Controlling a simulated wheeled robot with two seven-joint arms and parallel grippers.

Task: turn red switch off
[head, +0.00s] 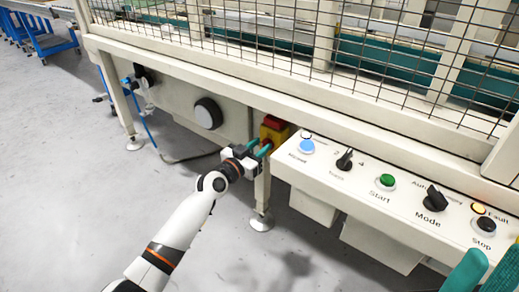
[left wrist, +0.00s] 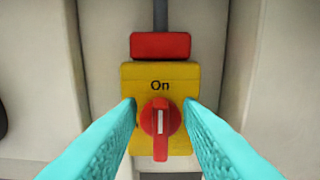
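The red switch (left wrist: 160,128) is a round knob with an upright handle on a yellow plate (left wrist: 125,80) marked "On". Its handle stands vertical, with a white mark pointing up at the word. In the head view the yellow and red switch box (head: 272,130) sits on the machine's frame, left of the control panel. My left gripper (head: 259,147) is in front of it. In the left wrist view its teal fingers (left wrist: 159,104) are open, one on each side of the knob, with gaps between. A teal piece at the head view's lower right seems to be part of my right gripper (head: 470,272).
A red block (left wrist: 160,45) and a grey conduit are above the plate. Cream frame walls flank the switch closely. The control panel (head: 330,185) with buttons and knobs juts out to the right. Wire mesh rises above. The grey floor at the lower left is clear.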

